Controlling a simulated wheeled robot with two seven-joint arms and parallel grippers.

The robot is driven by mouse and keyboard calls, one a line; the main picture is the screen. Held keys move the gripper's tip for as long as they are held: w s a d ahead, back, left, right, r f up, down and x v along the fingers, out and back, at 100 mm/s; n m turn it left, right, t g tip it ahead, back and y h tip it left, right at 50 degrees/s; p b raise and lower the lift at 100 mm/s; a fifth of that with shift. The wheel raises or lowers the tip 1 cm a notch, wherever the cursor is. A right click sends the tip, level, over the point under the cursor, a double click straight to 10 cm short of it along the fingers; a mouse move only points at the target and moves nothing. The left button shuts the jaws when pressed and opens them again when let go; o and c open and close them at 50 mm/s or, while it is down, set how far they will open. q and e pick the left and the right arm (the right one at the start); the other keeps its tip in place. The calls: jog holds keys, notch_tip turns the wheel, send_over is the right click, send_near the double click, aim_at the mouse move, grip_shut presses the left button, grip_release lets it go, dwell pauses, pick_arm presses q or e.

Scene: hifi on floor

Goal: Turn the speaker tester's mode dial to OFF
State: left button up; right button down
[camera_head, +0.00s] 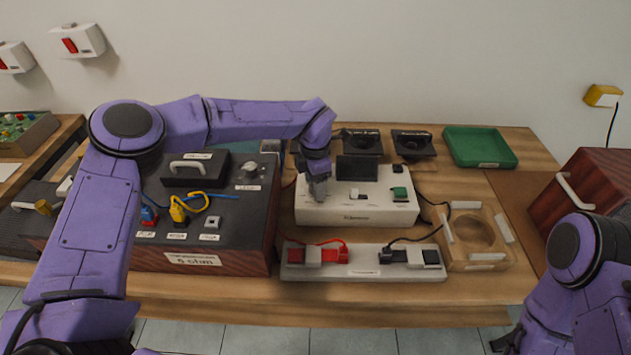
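The speaker tester appears to be the white box (357,215) in the middle of the table, with a dark screen, a small switch and a green part on its top. My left gripper (318,190) points down over the left part of this box, with its tips at or just above the top face. No mode dial shows on the box; the gripper covers that left part. I cannot tell whether the fingers touch or hold anything. My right arm shows at the lower right, and its gripper is out of view.
A dark box (262,225) with a knob, yellow and blue leads stands left of the tester. A connector strip (363,272) lies in front. Two black speakers (413,143) and a green tray (478,147) are behind. A wooden fixture (490,262) and a red-brown case (600,180) stand right.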

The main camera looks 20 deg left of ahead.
pick_arm(q)
jog(key=shift+r, duration=0.15)
jog(key=shift+r, duration=0.4)
notch_tip(320, 180, up, 10)
jog(key=b, duration=0.1)
jog(key=shift+f+b, duration=0.25)
jog(key=shift+b, duration=0.05)
